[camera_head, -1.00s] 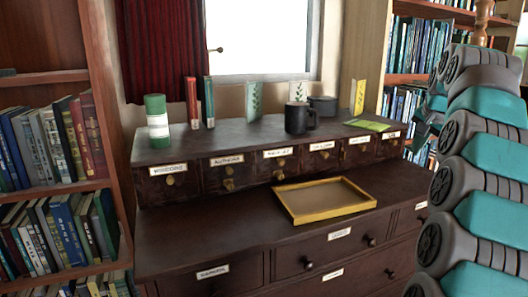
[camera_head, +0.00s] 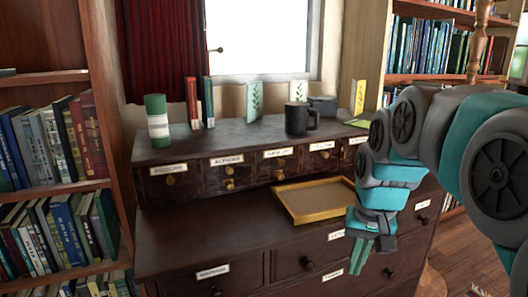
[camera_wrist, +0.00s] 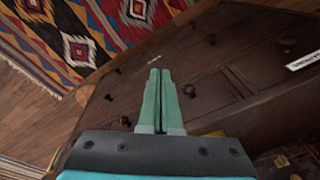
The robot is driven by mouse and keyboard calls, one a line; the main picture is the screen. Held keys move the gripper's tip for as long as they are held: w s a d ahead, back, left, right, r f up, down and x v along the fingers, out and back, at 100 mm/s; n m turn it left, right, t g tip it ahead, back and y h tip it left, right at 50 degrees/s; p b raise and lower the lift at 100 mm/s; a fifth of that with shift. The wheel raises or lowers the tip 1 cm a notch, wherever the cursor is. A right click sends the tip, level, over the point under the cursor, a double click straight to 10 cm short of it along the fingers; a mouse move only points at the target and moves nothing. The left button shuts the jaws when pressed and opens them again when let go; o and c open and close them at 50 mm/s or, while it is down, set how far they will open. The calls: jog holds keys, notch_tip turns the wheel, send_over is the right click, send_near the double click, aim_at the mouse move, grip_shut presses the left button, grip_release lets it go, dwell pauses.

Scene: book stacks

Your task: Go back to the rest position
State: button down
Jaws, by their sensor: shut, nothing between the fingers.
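My gripper (camera_head: 361,256) hangs in front of the dark wooden cabinet (camera_head: 215,225), at its right part, with the fingers pointing down. In the wrist view the two green fingers of my gripper (camera_wrist: 158,100) lie side by side, shut, with nothing between them. They are seen against the drawer fronts of the cabinet (camera_wrist: 215,75). My arm covers the right end of the cabinet and part of the yellow-rimmed tray (camera_head: 300,216).
On the cabinet's upper shelf stand a green-and-white cylinder (camera_head: 157,121), red and teal books (camera_head: 199,103) and a dark mug (camera_head: 299,118). Bookshelves stand left (camera_head: 60,185) and right (camera_head: 435,60). A patterned rug (camera_wrist: 95,30) lies on the wooden floor.

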jog(key=s+a+f+n+g, duration=0.1)
jog(key=s+f, duration=0.5)
jog(key=s, duration=0.5)
jog(key=s+a+f+n+g, duration=0.1)
jog(key=s+f+g, duration=0.1)
jog(key=s+f, duration=0.4)
jog(key=s, duration=0.5)
jog(key=shift+s+a+f+n+h, duration=0.25)
jog(key=shift+s+a+n+h, duration=0.05)
jog(key=shift+a+n, duration=0.1)
